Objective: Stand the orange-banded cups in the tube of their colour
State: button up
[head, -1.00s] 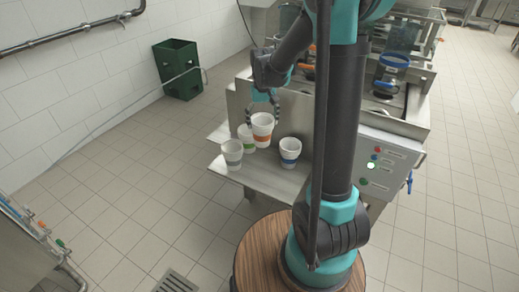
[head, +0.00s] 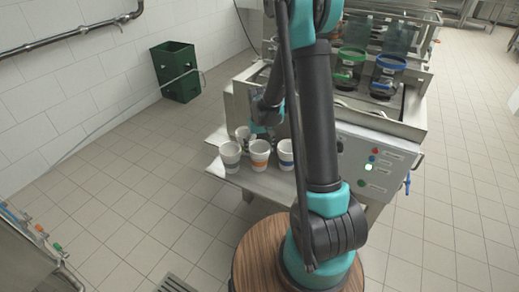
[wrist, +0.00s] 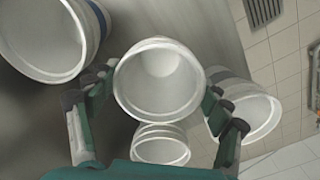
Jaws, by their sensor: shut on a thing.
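In the head view, the orange-banded cup (head: 260,152) is upright in the front group on the metal shelf. My gripper (head: 262,132) is shut on it from behind. I cannot tell whether its base touches the shelf. In the wrist view, its white open mouth (wrist: 160,82) lies between my fingers. A cup with a bluish band (head: 230,157) stands close on its left. A blue-banded cup (head: 286,154) stands on its right, partly behind my arm. Another white cup (head: 242,133) stands behind. No orange-rimmed tube shows.
A green-rimmed tube (head: 352,54) and a blue-rimmed tube (head: 390,62) stand in the metal machine at the back right. The machine's button panel (head: 372,158) is right of my arm. A green crate (head: 178,72) stands by the wall.

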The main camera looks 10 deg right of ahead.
jog(key=o, duration=1)
jog(key=shift+f, duration=0.1)
